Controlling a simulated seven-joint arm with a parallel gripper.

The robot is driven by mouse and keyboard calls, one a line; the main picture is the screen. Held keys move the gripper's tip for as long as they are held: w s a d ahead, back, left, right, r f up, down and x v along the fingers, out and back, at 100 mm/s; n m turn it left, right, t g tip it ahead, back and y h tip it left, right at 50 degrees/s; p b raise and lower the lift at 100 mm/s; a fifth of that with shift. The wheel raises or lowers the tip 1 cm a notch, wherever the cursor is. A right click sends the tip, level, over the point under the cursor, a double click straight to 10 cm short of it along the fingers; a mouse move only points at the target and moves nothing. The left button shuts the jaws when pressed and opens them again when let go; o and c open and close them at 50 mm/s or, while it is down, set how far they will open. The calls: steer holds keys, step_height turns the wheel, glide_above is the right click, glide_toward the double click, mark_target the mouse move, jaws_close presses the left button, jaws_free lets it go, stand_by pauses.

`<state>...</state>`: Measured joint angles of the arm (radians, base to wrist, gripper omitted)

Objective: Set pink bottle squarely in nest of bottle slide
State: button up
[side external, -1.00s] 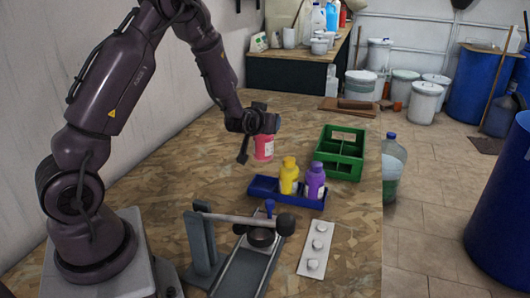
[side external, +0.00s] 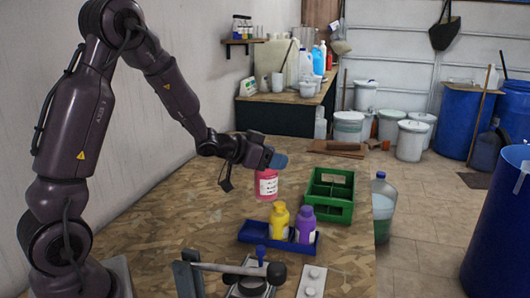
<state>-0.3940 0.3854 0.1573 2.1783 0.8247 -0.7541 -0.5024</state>
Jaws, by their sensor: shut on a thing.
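My gripper (side external: 268,165) is shut on the pink bottle (side external: 266,185), which has a white label. The bottle hangs roughly upright behind the blue tray; its top is hidden by the gripper, and its exact height above the table is hard to tell. The grey bottle slide (side external: 246,290) appears at the bottom edge, in front of the tray and well away from the held bottle. It is cut off by the frame, and a hammer-like bar crosses over it. I cannot make out its nest clearly.
The blue tray (side external: 252,237) holds a yellow bottle (side external: 279,221) and a purple bottle (side external: 305,225). A green divided crate (side external: 341,214) stands right of the held bottle. A white strip with knobs (side external: 312,281) lies right of the slide. A large bottle (side external: 383,208) stands by the right edge.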

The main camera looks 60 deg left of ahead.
mark_target(259, 252)
steer(key=s+d+f+m+g+h, duration=0.2)
steer(key=s+d+m+g+h, duration=0.2)
steer(key=s+d+m+h, duration=0.5)
steer(key=s+d+h, duration=0.1)
steer(key=d, duration=0.2)
steer(key=shift+f+m, duration=0.25)
steer(key=shift+m, duration=0.05)
step_height(259, 252, down, 10)
steer(key=shift+r+g, duration=0.15)
steer(key=shift+g, duration=0.15)
steer(key=shift+f, duration=0.8)
stand_by(1.7)
steer(key=shift+f, duration=0.95)
steer(key=o, duration=1.4)
